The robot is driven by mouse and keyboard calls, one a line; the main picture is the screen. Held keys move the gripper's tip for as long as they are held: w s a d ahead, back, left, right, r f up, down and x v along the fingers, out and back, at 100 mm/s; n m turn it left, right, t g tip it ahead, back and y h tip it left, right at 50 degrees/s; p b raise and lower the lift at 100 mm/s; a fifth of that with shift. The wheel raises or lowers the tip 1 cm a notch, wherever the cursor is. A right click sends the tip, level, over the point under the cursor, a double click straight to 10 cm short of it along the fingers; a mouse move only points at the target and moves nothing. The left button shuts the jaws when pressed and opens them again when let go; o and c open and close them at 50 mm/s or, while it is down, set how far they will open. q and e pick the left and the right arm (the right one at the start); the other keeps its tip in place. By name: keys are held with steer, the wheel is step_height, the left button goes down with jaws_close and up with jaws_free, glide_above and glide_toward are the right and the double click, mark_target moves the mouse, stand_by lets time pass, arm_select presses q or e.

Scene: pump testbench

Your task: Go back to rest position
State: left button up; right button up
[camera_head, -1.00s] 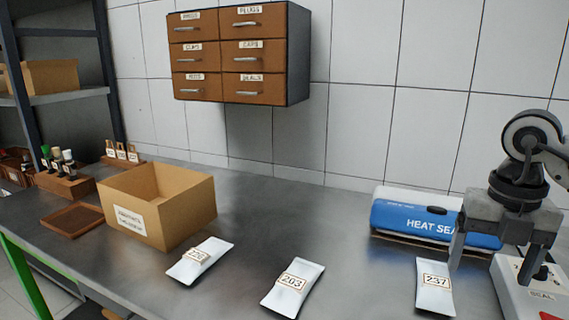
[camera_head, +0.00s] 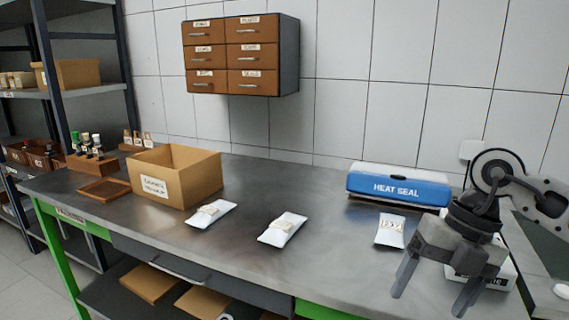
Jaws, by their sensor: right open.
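My right gripper (camera_head: 432,291) is in the camera_head view at the lower right. Its two fingers point down and stand apart, with nothing between them. My left gripper is not in view. Three white pouches with labels lie flat on the grey metal bench (camera_head: 330,215): a left pouch (camera_head: 222,208), a middle pouch (camera_head: 290,222) and a right pouch (camera_head: 391,226). The right pouch lies just left of my right gripper.
A blue and white heat sealer (camera_head: 398,187) stands at the back of the bench. A cardboard box (camera_head: 205,178) and a brown tray (camera_head: 104,190) are at the left. A drawer cabinet (camera_head: 289,60) hangs on the wall. Shelves (camera_head: 92,91) stand far left.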

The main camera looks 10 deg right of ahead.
steer(key=s+a+r+y, duration=0.1)
steer(key=s+a+y, duration=0.2)
steer(key=a+y, duration=0.65)
steer(key=s+a+r+y, duration=0.15)
steer(key=a+y, duration=0.45)
steer(key=a, duration=0.7)
steer(key=w+d+f+m+t+h, duration=0.25)
steer(key=f+m+t+h, duration=0.25)
steer(key=m+t, duration=0.55)
steer(key=w+d+f+m+t+h, duration=0.2)
steer(key=d+f+m+t+h, duration=0.45)
steer(key=m, duration=0.75)
steer(key=s+d+f+m+g+h, duration=0.1)
steer(key=s+f+m+g+h, duration=0.1)
steer(key=s+f, duration=0.3)
steer(key=s+f+m+g+h, duration=0.2)
steer(key=s+f+m+g, duration=0.1)
steer(key=f, duration=0.8)
steer(key=s+m, duration=0.1)
steer(key=s, duration=0.1)
steer(key=shift+s+d+g, duration=0.35)
steer(key=shift+g, duration=0.05)
